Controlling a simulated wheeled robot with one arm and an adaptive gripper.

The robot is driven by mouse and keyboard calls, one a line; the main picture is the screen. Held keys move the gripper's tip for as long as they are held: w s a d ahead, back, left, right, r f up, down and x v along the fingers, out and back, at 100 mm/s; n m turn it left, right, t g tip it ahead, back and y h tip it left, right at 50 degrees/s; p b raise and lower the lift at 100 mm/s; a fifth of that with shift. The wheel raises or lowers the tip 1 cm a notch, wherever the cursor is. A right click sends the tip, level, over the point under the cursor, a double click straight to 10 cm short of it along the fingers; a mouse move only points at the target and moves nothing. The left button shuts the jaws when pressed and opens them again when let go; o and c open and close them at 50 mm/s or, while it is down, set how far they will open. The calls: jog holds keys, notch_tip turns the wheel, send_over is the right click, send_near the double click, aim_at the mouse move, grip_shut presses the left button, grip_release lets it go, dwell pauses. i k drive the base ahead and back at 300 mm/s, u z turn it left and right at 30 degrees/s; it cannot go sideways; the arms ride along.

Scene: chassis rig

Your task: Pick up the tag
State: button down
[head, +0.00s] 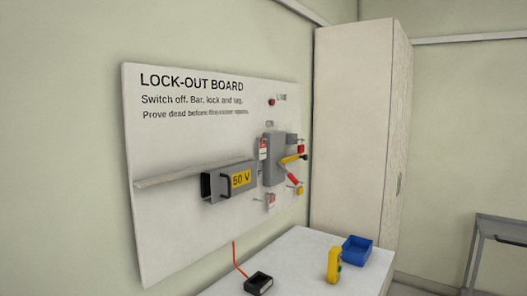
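The lock-out board (210,130) hangs on the wall at centre left. A small red-and-white tag (270,202) hangs low on it, below a grey switch box (274,165). A similar red-and-white label or tag (263,149) is at the box's upper left edge. Their print is too small to read. A lever with yellow and red parts (291,179) is on the right of the box. My gripper is not in view.
Below, a white table (305,262) bears a blue bin (357,250), a yellow device (333,264) and a black device (258,283) with a red lead. A tall cabinet (355,120) stands right of the board.

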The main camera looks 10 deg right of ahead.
aim_at(262, 147)
jog(key=u, duration=4.15)
jog(key=k, duration=2.8)
jog(key=z, duration=1.3)
